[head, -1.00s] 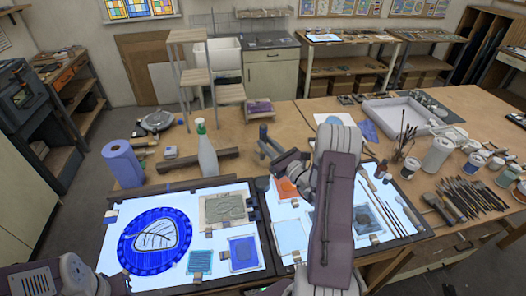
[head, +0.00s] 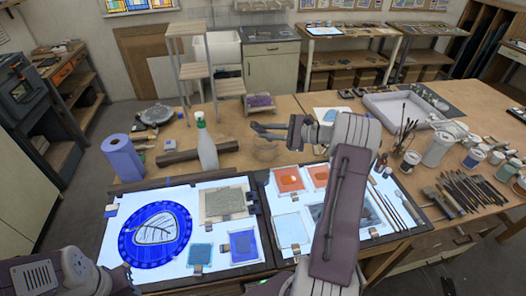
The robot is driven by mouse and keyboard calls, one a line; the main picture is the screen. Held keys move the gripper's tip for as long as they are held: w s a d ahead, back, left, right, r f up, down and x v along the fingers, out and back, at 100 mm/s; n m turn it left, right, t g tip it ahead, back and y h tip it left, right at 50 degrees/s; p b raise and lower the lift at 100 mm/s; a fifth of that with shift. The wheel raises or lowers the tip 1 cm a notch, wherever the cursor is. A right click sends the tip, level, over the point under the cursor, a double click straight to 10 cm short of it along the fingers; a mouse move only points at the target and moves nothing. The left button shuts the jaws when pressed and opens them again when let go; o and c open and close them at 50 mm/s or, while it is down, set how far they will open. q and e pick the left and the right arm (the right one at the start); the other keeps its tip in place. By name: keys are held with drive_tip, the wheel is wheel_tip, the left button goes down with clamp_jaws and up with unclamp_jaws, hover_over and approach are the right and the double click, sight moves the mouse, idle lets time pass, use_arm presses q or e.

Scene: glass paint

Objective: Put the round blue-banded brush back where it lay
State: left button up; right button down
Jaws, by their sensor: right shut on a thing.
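My right gripper (head: 268,130) is in the head view, raised above the back part of the work table, pointing left. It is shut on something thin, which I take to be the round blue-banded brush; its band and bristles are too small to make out. Several brushes and tools (head: 470,197) lie side by side at the right of the table. A few thin rods (head: 398,208) lie on the right light panel. I cannot tell which spot is the brush's own. Only part of my left arm shows at the lower left; its gripper is out of view.
A faint clear vessel (head: 265,150) stands below my right gripper. A spray bottle (head: 206,145) and a blue roll (head: 123,157) stand to the left. Jars (head: 437,150) and a pot of upright brushes (head: 403,140) stand at the right. The blue round glass piece (head: 127,236) lies on the left panel.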

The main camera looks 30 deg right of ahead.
drive_tip(key=shift+n+g, duration=0.5)
drive_tip(key=shift+w+a+r+n, duration=0.1)
drive_tip(key=shift+n, duration=0.2)
drive_tip(key=n+g+p, duration=0.2)
drive_tip(key=p, duration=0.1)
drive_tip(key=n+g+h+p, duration=0.1)
drive_tip(key=n+g+p, duration=0.1)
drive_tip(key=n+p, duration=0.1)
drive_tip(key=n+g+h+p, duration=0.1)
drive_tip(key=n+g+p, duration=0.2)
drive_tip(key=shift+r, duration=0.25)
drive_tip(key=shift+f+n+g+h+p, duration=0.25)
drive_tip(key=shift+n+g+h+p, duration=0.6)
drive_tip(key=shift+n+h, duration=1.15)
drive_tip(key=shift+f+n+g+h+p, duration=0.2)
drive_tip(key=shift+n+g+h+p, duration=0.25)
drive_tip(key=shift+n+g+h, duration=1.1)
